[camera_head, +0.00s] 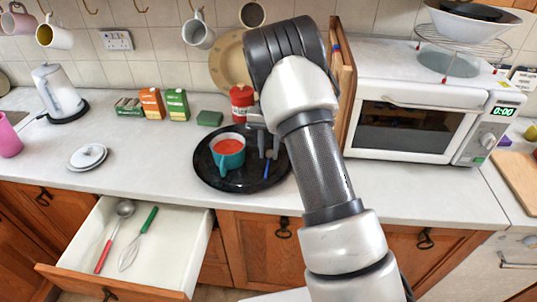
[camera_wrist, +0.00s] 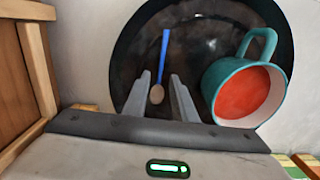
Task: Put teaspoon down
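The teaspoon has a blue handle (camera_head: 266,169) and lies on the round black tray (camera_head: 215,180), right of the teal mug (camera_head: 229,158) of red liquid. In the wrist view the whole teaspoon (camera_wrist: 160,75) shows, its pale bowl towards me, on the dark tray (camera_wrist: 135,50); the mug (camera_wrist: 245,85) is to its right. My gripper (camera_head: 264,150) is low over the tray's right side. In the wrist view its fingers (camera_wrist: 159,78) are apart, with the teaspoon between them and a gap on each side. The exact height of the fingertips is hard to tell.
A red jar (camera_head: 242,104) stands behind the tray. A wooden unit (camera_head: 344,85) and microwave (camera_head: 411,118) stand to the right. An open drawer (camera_head: 85,240) with a ladle and whisk is at lower left.

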